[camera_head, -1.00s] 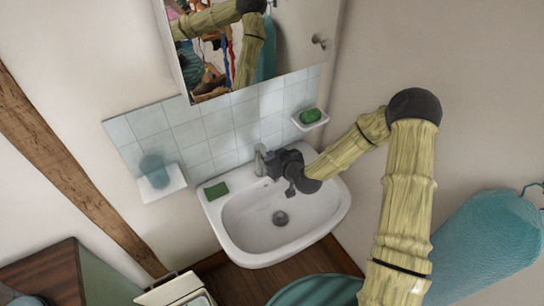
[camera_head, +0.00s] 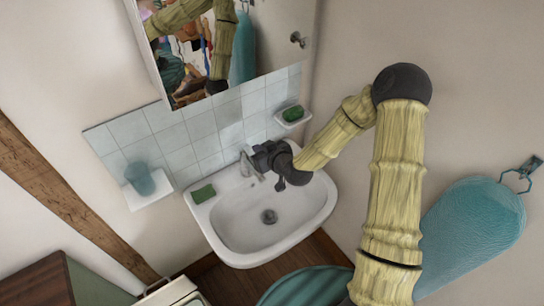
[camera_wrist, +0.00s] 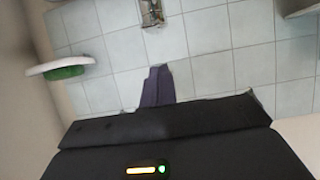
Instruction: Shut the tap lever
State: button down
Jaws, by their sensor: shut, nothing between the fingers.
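The metal tap (camera_head: 247,163) stands at the back rim of the white washbasin (camera_head: 225,235). In the head view my gripper (camera_head: 257,160) is right beside the tap, on its right. I cannot tell whether they touch, and the gripper partly hides the tap and its lever. In the wrist view my shut gripper (camera_wrist: 158,68) points up the picture with nothing between its fingers. A small metal part, likely the tap (camera_wrist: 152,12), shows beyond the fingertips with a gap in the picture. The lever's position is unclear.
A green soap (camera_head: 292,113) sits in a wall dish on the right. A green sponge (camera_head: 203,194) lies on the basin's left rim. A teal cup (camera_head: 140,179) stands on a small shelf. A mirror cabinet (camera_head: 230,45) hangs above. A teal towel (camera_head: 475,235) hangs on the right.

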jog(key=b+v, duration=0.2)
jog(key=v, duration=0.6)
jog(key=shift+f, duration=0.2)
jog(key=shift+d, duration=0.1)
jog(key=s+d+r+m+g+h, duration=0.2)
jog(key=s+d+m+g+h, duration=0.1)
jog(key=s+d, duration=0.4)
jog(key=s+d+r+m+g+h, duration=0.3)
jog(key=s+d+g+h, duration=0.1)
jog(key=s+d, duration=0.3)
jog(key=s+g, duration=0.1)
jog(key=s, duration=0.1)
jog(key=shift+s+m, duration=0.4)
